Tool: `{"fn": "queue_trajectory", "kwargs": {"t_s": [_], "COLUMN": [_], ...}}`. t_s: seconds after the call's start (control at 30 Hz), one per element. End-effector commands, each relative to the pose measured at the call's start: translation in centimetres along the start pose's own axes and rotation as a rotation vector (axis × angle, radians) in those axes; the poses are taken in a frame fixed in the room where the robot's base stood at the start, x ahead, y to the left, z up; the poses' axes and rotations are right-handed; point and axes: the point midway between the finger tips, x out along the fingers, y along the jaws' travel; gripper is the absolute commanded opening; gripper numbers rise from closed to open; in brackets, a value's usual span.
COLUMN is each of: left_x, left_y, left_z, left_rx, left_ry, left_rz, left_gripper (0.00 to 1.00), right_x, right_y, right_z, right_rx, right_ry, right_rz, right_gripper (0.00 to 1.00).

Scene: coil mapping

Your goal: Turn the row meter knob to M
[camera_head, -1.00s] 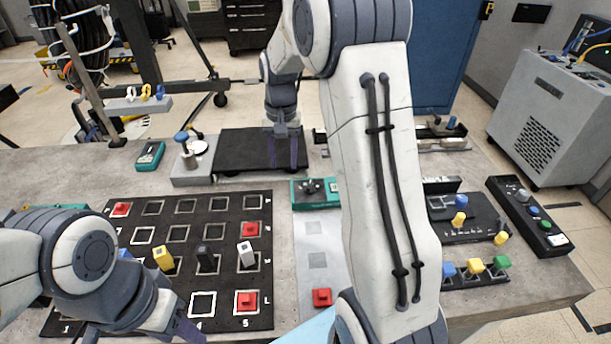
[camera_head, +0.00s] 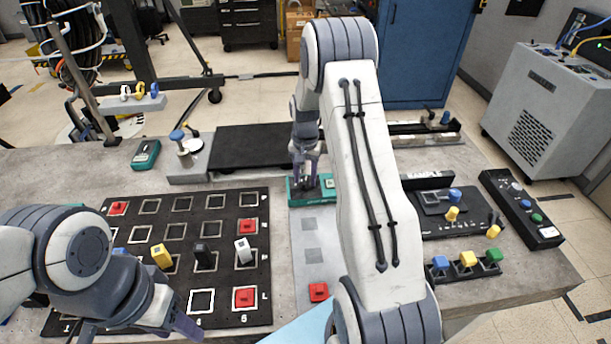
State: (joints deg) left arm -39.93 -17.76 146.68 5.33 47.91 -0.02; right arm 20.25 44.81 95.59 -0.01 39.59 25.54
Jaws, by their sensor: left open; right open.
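A green meter box (camera_head: 329,194) lies at the middle of the bench, above a pale strip. Its dark knob (camera_head: 307,185) is largely covered by my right gripper (camera_head: 306,172). The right gripper points down, open, with its fingers at the knob; I cannot tell whether they touch it. The letters around the knob are too small to read. A second green meter (camera_head: 146,154) lies at the back left; I cannot tell from labels which is the row meter. My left gripper (camera_head: 137,329) is open and empty over the near left corner of the black grid board.
The black grid board (camera_head: 224,274) holds red, yellow, black and white pieces. A black plate (camera_head: 250,147) lies behind it. On the right are a small black panel (camera_head: 440,222), a row of coloured blocks (camera_head: 467,258) and a button box (camera_head: 520,208).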

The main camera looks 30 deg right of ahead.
Motion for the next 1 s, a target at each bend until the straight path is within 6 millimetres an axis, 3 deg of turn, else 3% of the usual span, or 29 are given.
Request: {"fn": "queue_trajectory", "kwargs": {"t_s": [0.27, 0.3, 0.4, 0.77, 1.0], "left_x": [-0.01, -0.01, -0.01, -0.08, -0.32], "left_y": [0.0, 0.0, 0.0, 0.01, 0.02], "left_z": [0.0, 0.0, 0.0, -0.01, -0.02], "left_rx": [0.0, 0.0, 0.0, 0.0, 0.0], "left_ry": [0.0, 0.0, 0.0, 0.0, 0.0], "left_rz": [0.0, 0.0, 0.0, 0.0, 0.0], "left_gripper": [0.5, 0.5, 0.5, 0.5, 0.5], "right_x": [0.17, 0.16, 0.15, 0.09, 0.03], "right_y": [0.02, 0.02, 0.03, 0.04, 0.04], "right_z": [0.0, 0.0, 0.0, -0.01, -0.04], "right_rx": [0.0, 0.0, 0.0, -0.03, -0.158], "right_ry": [0.0, 0.0, 0.0, 0.0, 0.0], "right_rz": [0.0, 0.0, 0.0, 0.0, 0.0], "right_gripper": [0.46, 0.31, 0.0, 0.0, 0.0]}}
